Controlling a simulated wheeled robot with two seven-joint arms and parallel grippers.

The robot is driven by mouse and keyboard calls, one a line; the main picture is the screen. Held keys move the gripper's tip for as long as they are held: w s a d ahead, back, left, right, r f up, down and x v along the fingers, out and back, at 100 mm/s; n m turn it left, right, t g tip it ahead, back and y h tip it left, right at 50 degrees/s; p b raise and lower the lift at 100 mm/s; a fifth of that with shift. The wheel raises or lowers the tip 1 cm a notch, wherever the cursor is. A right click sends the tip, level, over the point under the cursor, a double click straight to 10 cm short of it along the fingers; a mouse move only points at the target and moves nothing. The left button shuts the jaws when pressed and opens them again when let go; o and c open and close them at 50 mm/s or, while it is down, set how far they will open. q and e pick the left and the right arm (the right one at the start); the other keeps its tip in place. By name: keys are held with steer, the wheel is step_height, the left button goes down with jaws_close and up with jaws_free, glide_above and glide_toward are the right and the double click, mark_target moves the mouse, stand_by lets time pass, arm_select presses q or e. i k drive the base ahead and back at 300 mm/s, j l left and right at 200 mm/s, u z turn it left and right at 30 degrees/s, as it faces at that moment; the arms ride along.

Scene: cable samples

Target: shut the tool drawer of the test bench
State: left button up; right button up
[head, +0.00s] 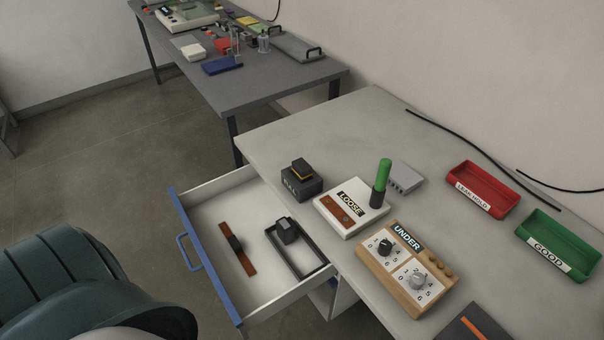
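The tool drawer (215,215) of the test bench (290,130) is pulled open to the left. Its front panel is blue with a blue handle (187,253) on the outer side. Inside lie a brown strip with a dark block on it (237,248) and a black open frame (297,262) with a dark block (287,231) at its upper end. Neither gripper shows in the head view. A dark teal rounded body at the lower left is part of me.
On the bench top are a dark block (301,183), a white LOOSE box (349,208), a wooden UNDER box with dials (407,268), a red tray (483,187) and a green GOOD tray (559,245). A second table (255,85) stands behind. Floor left of the drawer is clear.

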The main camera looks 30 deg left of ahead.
mark_target(240, 198)
steer(key=k+j, duration=0.1)
steer(key=j, duration=0.3)
steer(key=k+j+u, duration=0.1)
steer(key=j, duration=0.35)
steer(key=k+j+u, duration=0.1)
steer(key=j, duration=0.35)
steer(key=k+j, duration=0.1)
steer(key=j, duration=0.3)
